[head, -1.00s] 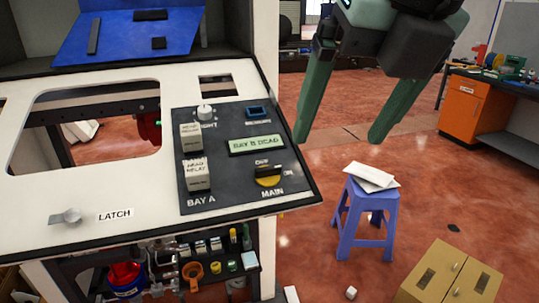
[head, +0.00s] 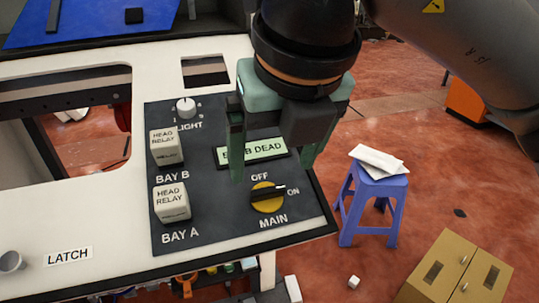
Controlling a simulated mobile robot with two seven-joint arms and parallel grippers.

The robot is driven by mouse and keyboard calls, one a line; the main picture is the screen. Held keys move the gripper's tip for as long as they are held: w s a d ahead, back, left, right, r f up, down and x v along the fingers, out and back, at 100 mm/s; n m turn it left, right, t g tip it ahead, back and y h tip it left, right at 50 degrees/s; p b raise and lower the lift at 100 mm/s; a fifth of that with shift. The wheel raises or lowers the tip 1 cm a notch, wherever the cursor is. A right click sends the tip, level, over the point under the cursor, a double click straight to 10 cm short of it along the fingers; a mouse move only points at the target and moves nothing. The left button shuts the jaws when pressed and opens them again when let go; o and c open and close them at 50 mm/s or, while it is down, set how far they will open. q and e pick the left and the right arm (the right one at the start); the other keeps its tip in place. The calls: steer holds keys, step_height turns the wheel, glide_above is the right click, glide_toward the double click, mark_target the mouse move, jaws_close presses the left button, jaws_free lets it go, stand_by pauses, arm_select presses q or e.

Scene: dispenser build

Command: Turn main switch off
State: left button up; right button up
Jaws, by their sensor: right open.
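The main switch (head: 268,203) is a yellow round base with a black bar handle, on the dark control panel (head: 210,225). The handle lies roughly level, its pale-marked end toward the ON label at the right; OFF is printed above it. My right gripper (head: 271,176) is open, with green fingers pointing down over the panel, just behind the switch in the picture. The fingers are spread wider than the handle, and nothing is between them. I cannot tell whether they touch the panel. My left gripper is not in view.
Two white head relays (head: 167,147) (head: 172,202) and a light knob (head: 186,108) stand left of the switch. A blue stool (head: 373,210) with papers and a tan cabinet (head: 455,270) are at the right.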

mark_target(267, 188)
steer(key=x, duration=0.5)
steer(key=shift+w+f, duration=0.15)
steer(key=shift+f, duration=0.2)
steer(key=shift+c, duration=0.3)
steer(key=c, duration=1.3)
